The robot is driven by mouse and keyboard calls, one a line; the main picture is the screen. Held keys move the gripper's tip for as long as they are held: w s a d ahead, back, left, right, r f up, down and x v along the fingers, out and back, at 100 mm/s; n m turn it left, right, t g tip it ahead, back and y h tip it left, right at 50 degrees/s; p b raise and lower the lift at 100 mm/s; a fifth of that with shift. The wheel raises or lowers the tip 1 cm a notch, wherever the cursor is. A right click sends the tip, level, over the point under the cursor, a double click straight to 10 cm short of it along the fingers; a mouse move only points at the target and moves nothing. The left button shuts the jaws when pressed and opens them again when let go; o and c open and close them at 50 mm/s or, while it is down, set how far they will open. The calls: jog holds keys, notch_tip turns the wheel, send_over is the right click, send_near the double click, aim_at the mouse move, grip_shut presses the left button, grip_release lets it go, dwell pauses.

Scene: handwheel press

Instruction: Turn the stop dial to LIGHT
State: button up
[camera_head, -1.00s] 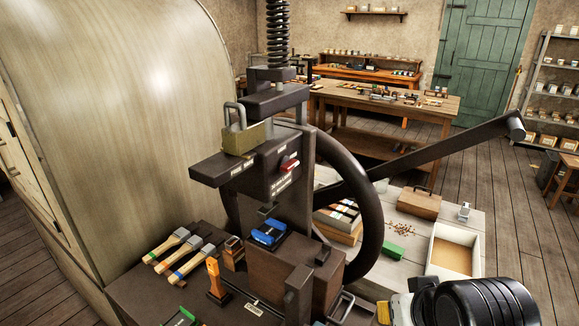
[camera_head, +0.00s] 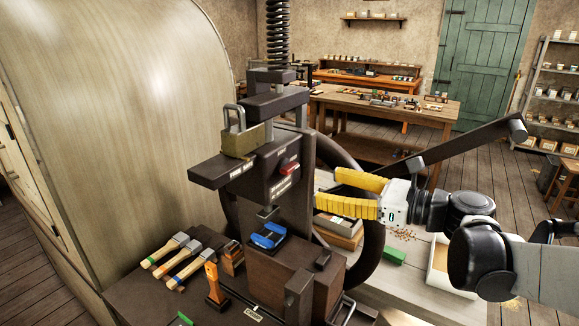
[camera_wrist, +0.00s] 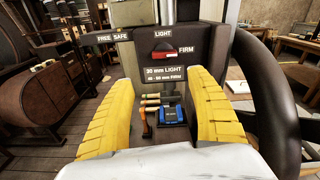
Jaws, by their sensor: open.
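The stop dial (camera_head: 289,168) is a small red knob with a pale edge on the front of the dark press head (camera_head: 262,178). In the wrist view the dial (camera_wrist: 165,54) lies straight ahead, with LIGHT lettered above it and FIRM to its right. Its pale edge points right, toward FIRM. My gripper (camera_head: 326,190) has yellow fingers, which are open and empty. It is to the right of the press head, apart from the dial. In the wrist view the fingers (camera_wrist: 155,95) stand left and right below the dial.
A dark handwheel (camera_head: 372,240) with a long crank arm (camera_head: 460,145) is beside and behind my gripper.

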aim_at(294, 167)
jog(key=shift+m+y, duration=0.5)
jog(key=shift+m, duration=0.1)
jog(key=b+x, duration=0.1)
jog(key=x, duration=0.2)
jog(key=r+b+x, duration=0.1)
jog(key=x, duration=0.3)
jog(key=w+b+x, duration=0.1)
jog(key=x, duration=0.2)
jog(key=shift+w+r, duration=0.15)
jog(key=shift+r, duration=0.15)
jog(key=c, duration=1.2)
